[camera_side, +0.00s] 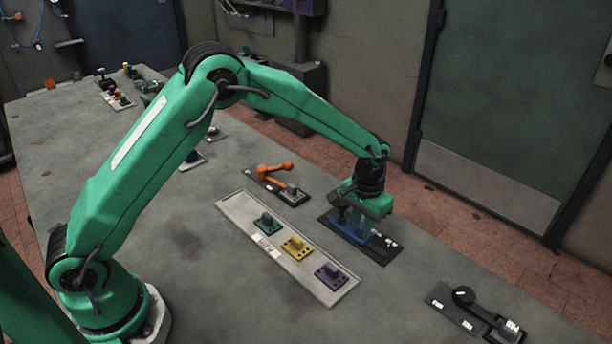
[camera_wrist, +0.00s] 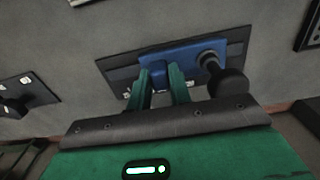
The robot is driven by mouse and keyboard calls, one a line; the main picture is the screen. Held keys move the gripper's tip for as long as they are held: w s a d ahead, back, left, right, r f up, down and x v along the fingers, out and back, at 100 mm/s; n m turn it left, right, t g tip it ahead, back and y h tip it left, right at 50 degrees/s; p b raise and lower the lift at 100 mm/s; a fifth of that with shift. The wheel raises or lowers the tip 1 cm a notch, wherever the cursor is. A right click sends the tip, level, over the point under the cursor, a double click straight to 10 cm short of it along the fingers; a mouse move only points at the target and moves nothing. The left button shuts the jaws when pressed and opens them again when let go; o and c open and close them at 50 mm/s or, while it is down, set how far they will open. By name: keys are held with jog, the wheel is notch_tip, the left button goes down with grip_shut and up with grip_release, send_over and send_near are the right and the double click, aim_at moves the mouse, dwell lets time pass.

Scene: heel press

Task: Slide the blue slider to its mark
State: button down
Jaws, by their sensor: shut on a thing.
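The blue slider (camera_side: 345,232) sits on a dark track plate (camera_side: 377,254) near the right edge of the bench. It also shows in the wrist view (camera_wrist: 187,52), with a black round knob (camera_wrist: 230,84) at its right end. My gripper (camera_side: 357,217) is over the slider, and its green fingers (camera_wrist: 161,82) are shut on a blue upright part of it. Small white marks (camera_side: 389,243) show on the plate's right part, beyond the slider. The exact spot of the slider's mark is hard to tell.
A pale plate (camera_side: 322,290) with teal, yellow and purple pieces lies left of the track. An orange lever (camera_side: 272,172) is behind it. A black lever device (camera_side: 463,298) stands front right. Bare bench lies between that device and the track.

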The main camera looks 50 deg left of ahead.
aim_at(350, 227)
jog(key=shift+a, duration=1.8)
jog(key=c, duration=1.3)
grip_release()
jog(key=shift+r, duration=0.15)
jog(key=shift+d+r, duration=0.1)
jog(key=shift+r, duration=0.45)
notch_tip(350, 227, up, 7)
jog(key=shift+f, duration=0.2)
